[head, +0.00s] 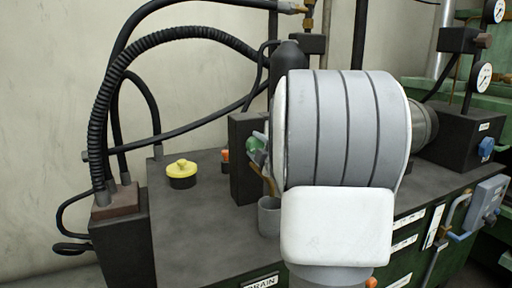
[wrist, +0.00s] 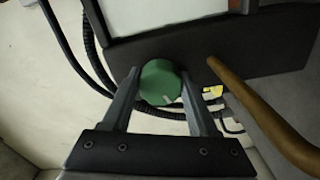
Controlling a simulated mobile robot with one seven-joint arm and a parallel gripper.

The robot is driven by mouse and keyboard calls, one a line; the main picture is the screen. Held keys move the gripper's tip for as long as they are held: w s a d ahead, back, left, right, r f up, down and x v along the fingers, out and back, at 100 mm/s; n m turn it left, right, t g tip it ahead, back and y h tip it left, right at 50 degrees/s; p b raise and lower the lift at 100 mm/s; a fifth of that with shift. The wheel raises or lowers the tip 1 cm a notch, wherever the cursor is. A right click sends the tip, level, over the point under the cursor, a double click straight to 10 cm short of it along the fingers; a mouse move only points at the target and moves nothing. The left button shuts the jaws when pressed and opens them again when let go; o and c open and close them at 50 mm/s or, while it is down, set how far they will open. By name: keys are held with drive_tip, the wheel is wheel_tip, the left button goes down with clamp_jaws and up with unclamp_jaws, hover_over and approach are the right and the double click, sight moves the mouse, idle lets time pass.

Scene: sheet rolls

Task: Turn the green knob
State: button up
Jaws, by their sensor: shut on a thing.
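The green knob (wrist: 160,84) is in the middle of the wrist view, on a dark block (wrist: 215,60). It has a pale mark near its lower edge. My gripper (wrist: 162,88) has one finger on each side of the knob and is shut on it. In the head view the green knob (head: 253,144) shows as a small patch on the dark block (head: 243,185), left of my large grey and white arm link. The arm hides most of my gripper there.
A brown curved bar (wrist: 262,108) runs close to the right finger. A yellow-topped cap (head: 182,172) stands on the grey machine top (head: 190,225). A grey cup (head: 269,217) is below the knob. Black hoses (head: 98,130) arch at the left. Gauges (head: 483,77) stand at the right.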

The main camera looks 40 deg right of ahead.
idle(0.4)
drive_tip(key=o, duration=1.4)
drive_tip(key=shift+s, duration=0.1)
drive_tip(key=p+v, duration=0.3)
drive_tip(key=v, duration=1.4)
drive_tip(key=shift+s+a, duration=0.1)
